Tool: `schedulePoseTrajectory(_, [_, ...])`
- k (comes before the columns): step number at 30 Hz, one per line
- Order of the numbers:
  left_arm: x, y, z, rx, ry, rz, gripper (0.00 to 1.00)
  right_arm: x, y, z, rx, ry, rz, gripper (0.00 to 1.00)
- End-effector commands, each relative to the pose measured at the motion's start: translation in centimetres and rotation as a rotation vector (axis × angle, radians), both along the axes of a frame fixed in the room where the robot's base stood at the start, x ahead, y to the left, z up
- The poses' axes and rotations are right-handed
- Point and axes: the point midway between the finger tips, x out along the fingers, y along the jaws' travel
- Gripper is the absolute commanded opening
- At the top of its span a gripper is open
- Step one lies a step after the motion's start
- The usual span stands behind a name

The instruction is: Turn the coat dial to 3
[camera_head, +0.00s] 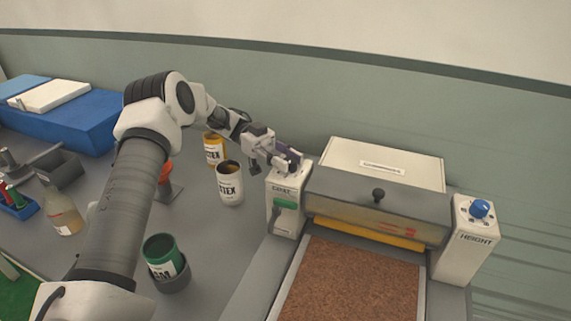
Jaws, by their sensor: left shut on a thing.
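The coat post (285,218) is a white box with a "COAT" label and a green panel, at the left side of the coating machine. My left gripper (288,161) is at the top of this post, shut on the coat dial. The dial is mostly hidden by the fingers, and its setting cannot be read. My right gripper does not show.
The machine's grey hood (378,200) has a black knob, with a brown sheet (350,280) in front. A height post with a blue dial (480,208) stands at right. A white tin (230,185), yellow tin (214,150) and green tin (163,257) stand left.

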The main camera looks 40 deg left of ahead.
Motion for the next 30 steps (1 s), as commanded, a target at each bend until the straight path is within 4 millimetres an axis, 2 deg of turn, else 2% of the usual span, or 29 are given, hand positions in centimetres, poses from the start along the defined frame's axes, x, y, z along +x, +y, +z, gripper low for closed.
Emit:
schedulePoseTrajectory(16, [0.0, 0.0, -0.2, 0.002, 0.004, -0.029, 0.00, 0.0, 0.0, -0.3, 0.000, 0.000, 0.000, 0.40])
schedulePoseTrajectory(17, [0.0, 0.0, -0.2, 0.002, 0.004, -0.029, 0.44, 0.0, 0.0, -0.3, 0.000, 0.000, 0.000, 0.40])
schedulePoseTrajectory(18, [0.0, 0.0, -0.2, 0.002, 0.004, -0.029, 0.58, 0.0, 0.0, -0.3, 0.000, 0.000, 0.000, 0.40])
schedulePoseTrajectory(27, [0.0, 0.0, 0.0, 0.001, 0.001, -0.027, 0.59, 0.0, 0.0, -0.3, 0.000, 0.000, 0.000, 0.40])
schedulePoseTrajectory(30, [0.0, 0.0, 0.7, 0.000, -0.002, -0.027, 0.59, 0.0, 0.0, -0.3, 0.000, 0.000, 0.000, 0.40])
